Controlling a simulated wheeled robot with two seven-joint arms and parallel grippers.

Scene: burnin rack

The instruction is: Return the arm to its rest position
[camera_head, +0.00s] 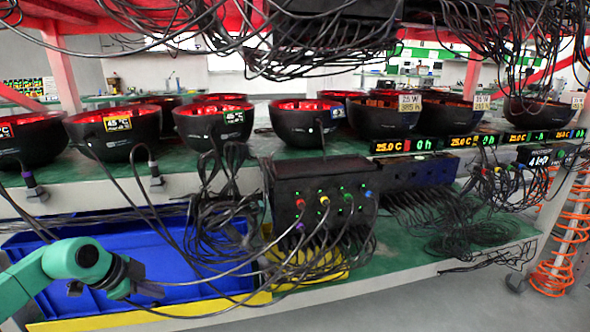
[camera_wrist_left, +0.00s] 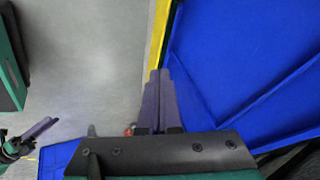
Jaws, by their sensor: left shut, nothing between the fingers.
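My left arm, green and black, comes into the head view from the left. Its left gripper (camera_head: 152,289) is over the blue tray (camera_head: 190,268) on the lower shelf. In the left wrist view the two purple fingers of the left gripper (camera_wrist_left: 159,84) lie together with nothing between them. They point along the yellow shelf edge (camera_wrist_left: 159,35), with the blue tray to their right. A second gripper with purple fingers, which looks like my right one (camera_wrist_left: 40,129), shows small at the lower left of that view. Its opening is unclear.
Black bowls (camera_head: 212,124) with red insides line the upper shelf. Loose black cables hang around a black connector box (camera_head: 320,190) to the right of the arm. Grey floor (camera_wrist_left: 95,60) is open to the left of the shelf edge in the left wrist view.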

